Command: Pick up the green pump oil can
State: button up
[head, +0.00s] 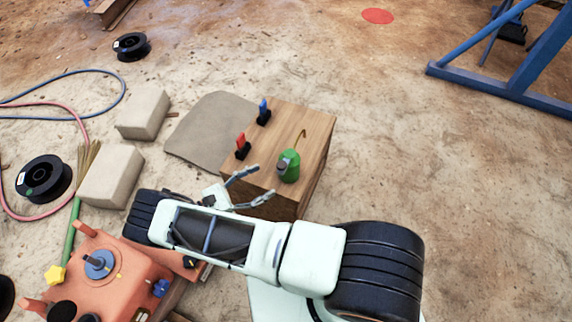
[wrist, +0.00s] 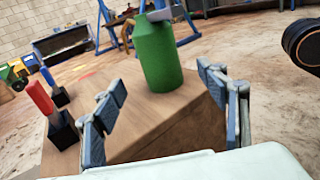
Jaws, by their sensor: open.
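The green pump oil can (head: 289,167) stands upright on a wooden box (head: 300,125), near the box's front right edge, with a thin brass spout rising from it. In the wrist view the green can (wrist: 161,58) is large, just beyond and between my fingertips. My gripper (head: 256,187) is open and empty at the front left of the can, apart from it. In the wrist view its two blue-padded fingers (wrist: 160,105) are spread, with the can's body in the gap ahead.
A red-handled item (head: 242,147) and a blue-handled item (head: 264,112) stand in black bases on the box, left of the can. A grey mat (head: 205,130) and pale blocks (head: 144,114) lie left. Orange machinery (head: 120,268) is at lower left. Ground to the right is open.

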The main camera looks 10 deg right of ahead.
aim_at(289, 166)
jog(key=x, duration=0.5)
jog(key=shift+d, duration=0.25)
jog(key=shift+b+x, duration=0.3)
jog(key=shift+x, duration=2.35)
jog(key=shift+w, duration=0.1)
jog(key=c, duration=1.4)
jog(key=shift+r, duration=0.1)
jog(key=shift+c, duration=0.7)
jog(key=shift+r, duration=0.1)
